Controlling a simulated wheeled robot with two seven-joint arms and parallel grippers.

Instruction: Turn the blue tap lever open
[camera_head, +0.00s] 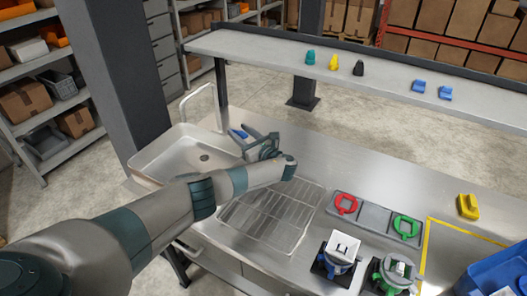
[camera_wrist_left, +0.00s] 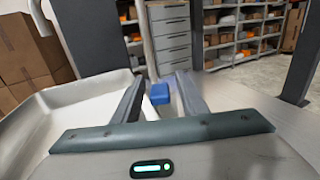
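The blue tap lever (camera_head: 238,134) is at the right rim of the steel sink (camera_head: 160,150), near the curved spout (camera_head: 202,92). My left gripper (camera_head: 256,139) is just right of the lever, low over the counter, its fingers pointing toward it. The lever's base is hidden by the gripper. My right gripper is not in view.
A drain grid (camera_head: 270,218) lies below my left arm. A tray with red (camera_head: 346,204) and green (camera_head: 406,226) rings and two dispensers (camera_head: 340,254) (camera_head: 394,274) stand to the right. A raised shelf (camera_head: 270,48) spans the back.

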